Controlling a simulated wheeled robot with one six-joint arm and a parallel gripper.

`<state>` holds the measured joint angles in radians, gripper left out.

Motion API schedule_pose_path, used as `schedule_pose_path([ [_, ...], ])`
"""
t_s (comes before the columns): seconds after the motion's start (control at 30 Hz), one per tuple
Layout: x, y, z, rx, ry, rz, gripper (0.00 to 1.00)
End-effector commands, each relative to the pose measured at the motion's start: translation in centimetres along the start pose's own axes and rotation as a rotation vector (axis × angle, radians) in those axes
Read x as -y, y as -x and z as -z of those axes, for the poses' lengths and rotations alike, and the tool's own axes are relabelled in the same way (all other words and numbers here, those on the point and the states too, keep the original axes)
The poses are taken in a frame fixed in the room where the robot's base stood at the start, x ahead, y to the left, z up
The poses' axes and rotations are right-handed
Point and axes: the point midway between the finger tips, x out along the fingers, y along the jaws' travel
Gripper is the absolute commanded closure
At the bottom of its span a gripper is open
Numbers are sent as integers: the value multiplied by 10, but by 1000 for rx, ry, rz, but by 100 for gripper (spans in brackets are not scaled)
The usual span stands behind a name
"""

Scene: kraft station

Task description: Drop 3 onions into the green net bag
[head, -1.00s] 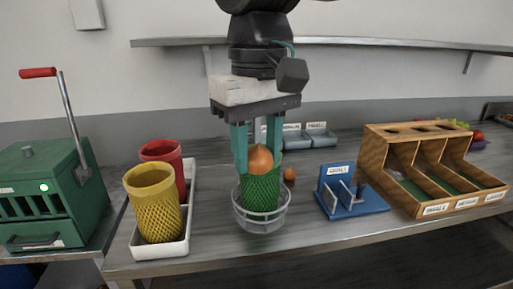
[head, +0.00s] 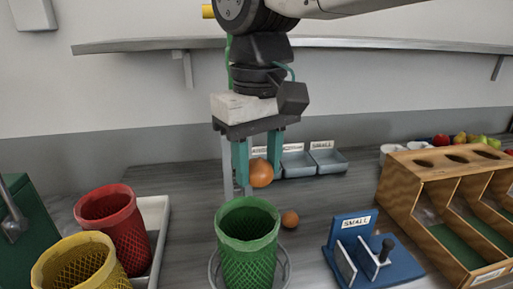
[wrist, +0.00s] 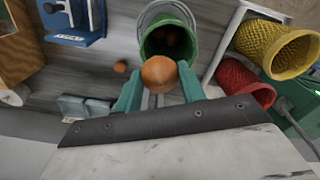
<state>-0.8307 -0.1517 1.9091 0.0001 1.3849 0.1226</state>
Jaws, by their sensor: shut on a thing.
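My gripper (head: 258,172) is shut on a brown onion (head: 262,174), with a teal finger at each side. In the head view the held onion shows above the far rim of the green net bag (head: 248,262), with a gap between. The bag stands upright and open in a wire ring holder (head: 284,274). In the wrist view the held onion (wrist: 160,74) overlaps the near edge of the bag's mouth (wrist: 146,42). Dim brown round shapes show inside the bag; I cannot tell how many. A smaller onion (head: 290,219) lies on the table right of the bag.
Red (head: 114,222) and yellow (head: 80,268) net bags stand in a white tray (head: 158,222) at left. A blue stand (head: 352,232) labelled SMALL and a wooden bin rack (head: 400,195) are at right. Grey bins (head: 328,161) sit behind.

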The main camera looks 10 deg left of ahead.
Motion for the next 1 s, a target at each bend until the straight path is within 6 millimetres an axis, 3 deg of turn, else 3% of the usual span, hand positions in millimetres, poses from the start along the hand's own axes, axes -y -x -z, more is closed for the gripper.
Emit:
schedule_pose_path([
  [0.3,1,-32,0,0,1,0,82],
  [0.67,2,-36,1,-1,3,0,82],
  [0.7,2,-36,1,-1,3,0,55],
  [0.77,2,-36,1,-1,3,0,38],
  [1.0,2,-36,1,-1,3,0,35],
])
